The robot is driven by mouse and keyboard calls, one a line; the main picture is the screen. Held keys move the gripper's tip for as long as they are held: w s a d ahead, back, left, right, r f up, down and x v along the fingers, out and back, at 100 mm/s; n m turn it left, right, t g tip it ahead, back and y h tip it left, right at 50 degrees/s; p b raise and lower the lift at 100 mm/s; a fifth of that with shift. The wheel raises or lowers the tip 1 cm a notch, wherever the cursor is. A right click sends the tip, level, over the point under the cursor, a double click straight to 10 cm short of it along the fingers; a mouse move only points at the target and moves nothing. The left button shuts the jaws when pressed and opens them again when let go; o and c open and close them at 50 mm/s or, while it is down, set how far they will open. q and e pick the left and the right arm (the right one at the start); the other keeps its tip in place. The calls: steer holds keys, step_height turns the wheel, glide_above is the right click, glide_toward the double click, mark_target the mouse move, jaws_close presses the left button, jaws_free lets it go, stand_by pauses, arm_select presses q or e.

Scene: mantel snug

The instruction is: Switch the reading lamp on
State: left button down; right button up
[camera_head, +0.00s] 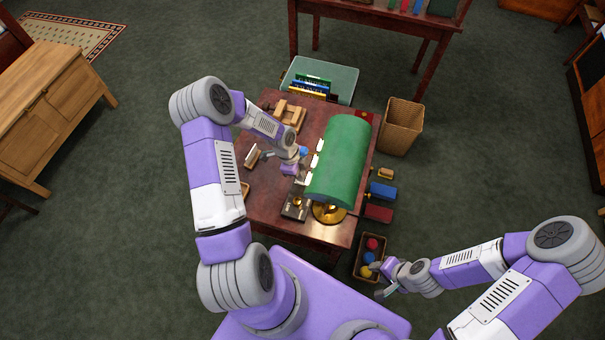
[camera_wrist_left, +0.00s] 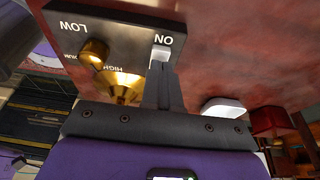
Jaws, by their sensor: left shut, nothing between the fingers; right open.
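The reading lamp has a green shade (camera_head: 340,160) and a round brass base (camera_head: 328,213), on the red-brown table. A grey control panel (camera_head: 296,207) lies beside the base; in the left wrist view the panel (camera_wrist_left: 125,35) shows upside-down labels, including ON, LOW and HIGH. It carries a brass knob (camera_wrist_left: 95,50) and a white switch (camera_wrist_left: 161,53) beside the ON label. My left gripper (camera_wrist_left: 162,75) is shut and empty, its fingertips right at the white switch; I cannot tell whether they touch it. My right gripper (camera_head: 382,282) is open, by the basket of balls at the table's front right.
The small basket (camera_head: 358,262) holds coloured balls. Wooden pieces (camera_head: 290,114) lie on the table's far left part.

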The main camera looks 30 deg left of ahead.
arm_select(q)
step_height(320, 180, up, 4)
steer(key=shift+w+a+r+p, duration=0.1)
steer(key=shift+a+p, duration=0.05)
steer(key=shift+p, duration=0.85)
steer(key=a+p+v, duration=0.1)
steer(key=v, duration=0.7)
steer(key=shift+a+p, duration=0.4)
steer(key=shift+s, duration=0.3)
